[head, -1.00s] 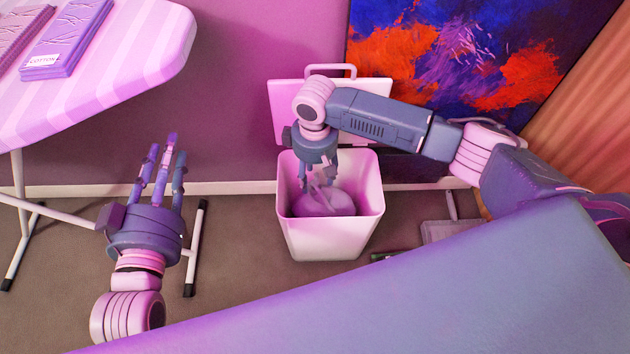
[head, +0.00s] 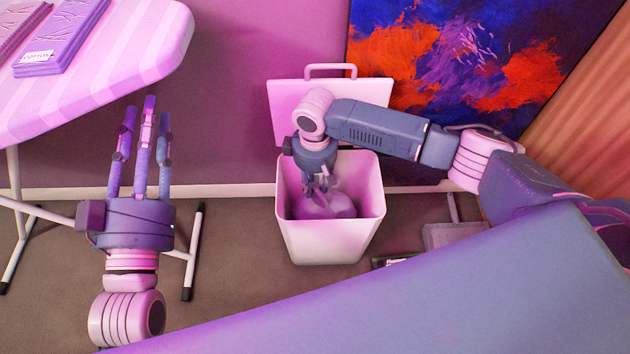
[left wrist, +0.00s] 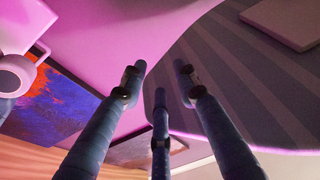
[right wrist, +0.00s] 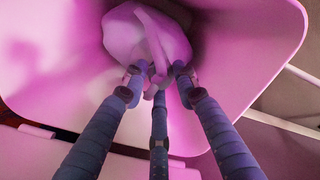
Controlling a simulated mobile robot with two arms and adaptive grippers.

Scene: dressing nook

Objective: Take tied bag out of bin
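The bin (head: 330,240) is a pale, square, open-topped container standing on the floor against the wall. The tied bag (head: 325,205) lies low inside it, pale and rounded; its twisted tie (right wrist: 157,45) rises from the top in the right wrist view. My right gripper (head: 316,188) reaches down into the bin, its fingers around the tie. Whether they press on it is not clear. The bag (right wrist: 125,38) shows beyond the fingertips in the right wrist view. My left gripper (head: 146,105) is open and empty, left of the bin, beside the ironing board.
The bin's upright lid (head: 285,105) is behind my right wrist. A painting (head: 470,70) leans at the right. A dark item (head: 395,262) lies right of the bin.

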